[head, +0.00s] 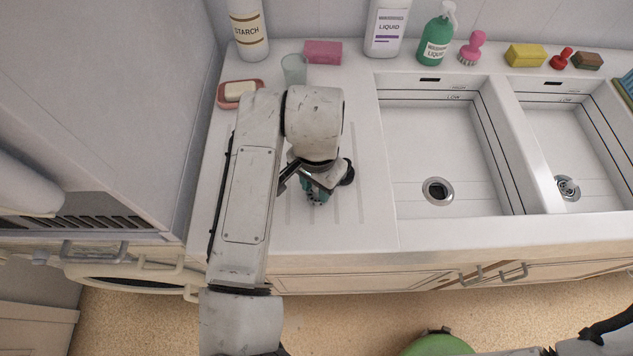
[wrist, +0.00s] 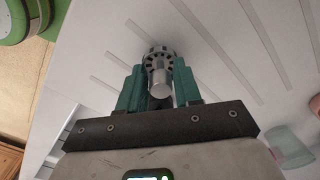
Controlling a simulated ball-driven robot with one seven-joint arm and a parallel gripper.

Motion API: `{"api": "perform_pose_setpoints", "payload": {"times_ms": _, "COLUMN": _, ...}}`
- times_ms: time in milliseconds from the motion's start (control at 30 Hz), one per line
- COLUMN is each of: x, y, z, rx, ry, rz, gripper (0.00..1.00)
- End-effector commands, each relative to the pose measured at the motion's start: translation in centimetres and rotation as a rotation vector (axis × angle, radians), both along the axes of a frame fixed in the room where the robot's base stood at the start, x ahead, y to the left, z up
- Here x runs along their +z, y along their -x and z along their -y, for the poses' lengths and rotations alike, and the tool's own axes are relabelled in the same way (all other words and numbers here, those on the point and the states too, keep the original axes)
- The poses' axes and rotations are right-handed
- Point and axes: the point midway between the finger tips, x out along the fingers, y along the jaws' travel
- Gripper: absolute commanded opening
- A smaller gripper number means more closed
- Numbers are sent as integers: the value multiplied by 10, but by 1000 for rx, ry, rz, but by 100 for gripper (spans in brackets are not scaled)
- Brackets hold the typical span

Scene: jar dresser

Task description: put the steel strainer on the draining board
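The steel strainer (wrist: 160,57) shows in the wrist view, with a slotted round body and a stubby knob between my gripper's teal fingers. My gripper (wrist: 159,82) appears shut on the knob, one finger close against each side. In the head view my gripper (head: 317,192) is low over the ribbed draining board (head: 350,215), left of the basins. There the strainer is mostly hidden by the gripper. It is at or just above the board's surface; I cannot tell if it touches.
A glass (head: 294,69), a soap dish (head: 240,94) and a pink sponge (head: 323,52) stand behind on the board. The left basin (head: 440,140) has an open drain (head: 438,191); the right basin's drain (head: 567,188) holds a metal fitting. Bottles and brushes line the back.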

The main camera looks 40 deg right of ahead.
Motion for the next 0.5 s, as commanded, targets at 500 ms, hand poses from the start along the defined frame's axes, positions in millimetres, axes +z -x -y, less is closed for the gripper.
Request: {"api": "perform_pose_setpoints", "payload": {"times_ms": 500, "x": 7, "y": 0, "z": 0, "rx": 0, "ry": 0, "rz": 1, "gripper": 49}}
